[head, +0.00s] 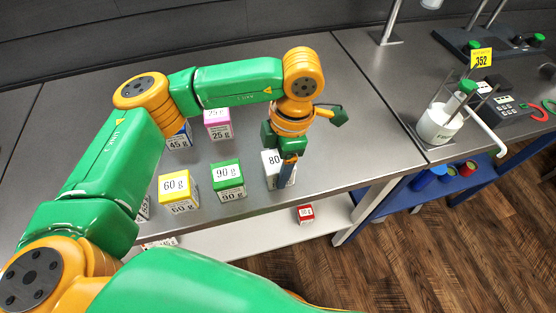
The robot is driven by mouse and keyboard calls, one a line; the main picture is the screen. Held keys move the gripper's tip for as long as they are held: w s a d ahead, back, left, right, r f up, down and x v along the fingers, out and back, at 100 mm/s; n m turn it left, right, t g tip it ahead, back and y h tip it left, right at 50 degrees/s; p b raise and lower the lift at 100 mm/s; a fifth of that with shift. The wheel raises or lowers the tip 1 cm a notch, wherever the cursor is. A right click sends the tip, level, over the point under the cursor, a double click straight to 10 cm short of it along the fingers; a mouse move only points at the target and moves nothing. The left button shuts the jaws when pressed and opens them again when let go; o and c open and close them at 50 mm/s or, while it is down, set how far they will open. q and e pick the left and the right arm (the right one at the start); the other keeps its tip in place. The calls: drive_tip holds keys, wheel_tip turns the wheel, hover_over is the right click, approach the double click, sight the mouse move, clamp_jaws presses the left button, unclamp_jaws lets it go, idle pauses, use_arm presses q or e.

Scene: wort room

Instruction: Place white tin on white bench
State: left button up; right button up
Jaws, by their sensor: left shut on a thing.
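A white tin marked 80 (269,168) stands at the front right of the grey worktop (330,165). My left gripper (287,168) points down and is shut on this tin, covering its right part. Whether the tin touches the worktop or is just above it, I cannot tell. A low white surface (270,232), the only white bench-like surface that shows, runs under the front edge of the worktop. My right gripper is out of view.
Beside the white tin are a green 90 g box (228,176), a yellow 60 g box (178,190), a pink 25 g box (218,126) and a partly hidden blue 45 g box (179,142). A red box (305,214) sits on the low white surface. A beaker (440,124) stands at right.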

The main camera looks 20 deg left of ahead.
use_arm(q)
drive_tip(key=shift+f, duration=0.1)
drive_tip(key=o, duration=1)
drive_tip(key=shift+f, duration=0.1)
drive_tip(key=o, duration=0.5)
drive_tip(key=shift+r, duration=0.35)
drive_tip(key=shift+w+d+r, duration=0.1)
drive_tip(key=shift+d+r, duration=0.05)
drive_tip(key=shift+r, duration=0.2)
drive_tip(key=r, duration=0.1)
drive_tip(key=r+b, duration=0.1)
drive_tip(key=r, duration=0.1)
drive_tip(key=shift+w+d+r, duration=0.15)
drive_tip(key=shift+d+r, duration=0.1)
drive_tip(key=shift+r, duration=0.15)
drive_tip(key=r, duration=0.7)
drive_tip(key=shift+w+d+r+p, duration=0.1)
drive_tip(key=shift+w+d+p, duration=0.15)
drive_tip(key=shift+d+p, duration=0.15)
